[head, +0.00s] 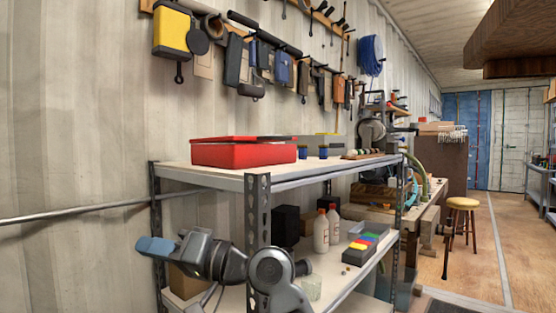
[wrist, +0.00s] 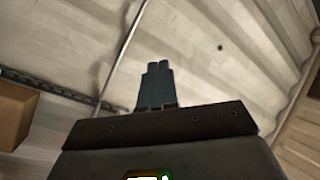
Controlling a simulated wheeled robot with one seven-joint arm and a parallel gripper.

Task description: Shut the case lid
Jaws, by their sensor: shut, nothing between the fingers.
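The red case (head: 243,155) sits on the white top shelf, near its left end. Its thin red lid lies nearly flat along the top; I cannot tell whether it is fully shut or slightly raised. My gripper (head: 152,246) is in front of the shelf's left end, below the top shelf and apart from the case. It points left. In the wrist view my gripper's blue fingers (wrist: 158,82) are together with nothing between them. The case is not in the wrist view.
Small blue jars (head: 323,152) stand right of the case on the top shelf (head: 280,178). A perforated metal post (head: 258,220) rises near my arm. Bottles (head: 321,232) and a dark tray with coloured blocks (head: 362,243) are on the lower shelf. The wall left is bare except for a rail.

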